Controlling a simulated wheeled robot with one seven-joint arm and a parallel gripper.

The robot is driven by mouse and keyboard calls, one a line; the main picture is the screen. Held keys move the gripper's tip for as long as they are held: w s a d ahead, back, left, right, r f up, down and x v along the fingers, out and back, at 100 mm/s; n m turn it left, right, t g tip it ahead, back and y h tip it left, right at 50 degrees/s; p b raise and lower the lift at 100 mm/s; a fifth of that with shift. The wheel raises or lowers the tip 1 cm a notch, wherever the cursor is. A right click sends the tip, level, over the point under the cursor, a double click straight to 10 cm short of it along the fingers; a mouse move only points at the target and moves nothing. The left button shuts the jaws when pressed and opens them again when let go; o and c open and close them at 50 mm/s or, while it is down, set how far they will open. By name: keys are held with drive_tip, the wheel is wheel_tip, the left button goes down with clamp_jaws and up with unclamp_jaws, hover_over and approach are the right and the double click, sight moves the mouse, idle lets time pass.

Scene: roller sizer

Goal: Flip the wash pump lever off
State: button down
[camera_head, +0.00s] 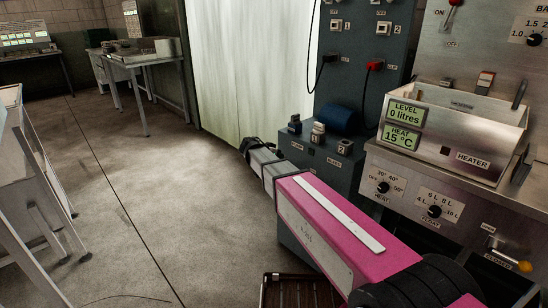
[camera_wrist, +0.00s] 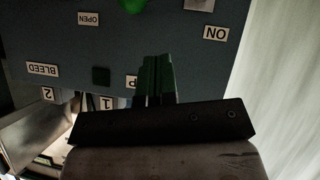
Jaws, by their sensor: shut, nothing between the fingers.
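My gripper (camera_head: 246,147) is at the left side of the grey control cabinet (camera_head: 300,165), low beside its small console. In the wrist view my shut fingers (camera_wrist: 158,78) stand in front of the grey panel (camera_wrist: 110,50), with nothing seen between them. They cover part of a label beginning with P. I cannot tell whether that fitting is the wash pump lever. A PUMP label (camera_head: 297,146) is on the console in the head view.
A red-handled lever (camera_head: 455,3) with ON and OFF labels is on the upper right panel. The steel heater tank (camera_head: 460,130) and dials stand right of the cabinet. A pale curtain (camera_head: 245,70) hangs behind my gripper. The floor (camera_head: 130,200) at left is open.

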drive_tip(key=w+d+f, duration=0.1)
drive_tip(key=d+f, duration=0.2)
drive_tip(key=f, duration=0.2)
drive_tip(key=shift+w+d+f, duration=0.25)
drive_tip(key=shift+d+f, duration=0.15)
drive_tip(key=shift+s+d+f+m+t+y, duration=0.2)
drive_tip(key=shift+f+m+y, duration=0.1)
drive_tip(key=shift+f+m, duration=0.1)
drive_tip(key=shift+s+d+f+m+t+y, duration=0.2)
drive_tip(key=shift+f+m+y, duration=0.1)
drive_tip(key=shift+f, duration=0.1)
drive_tip(key=shift+r, duration=0.1)
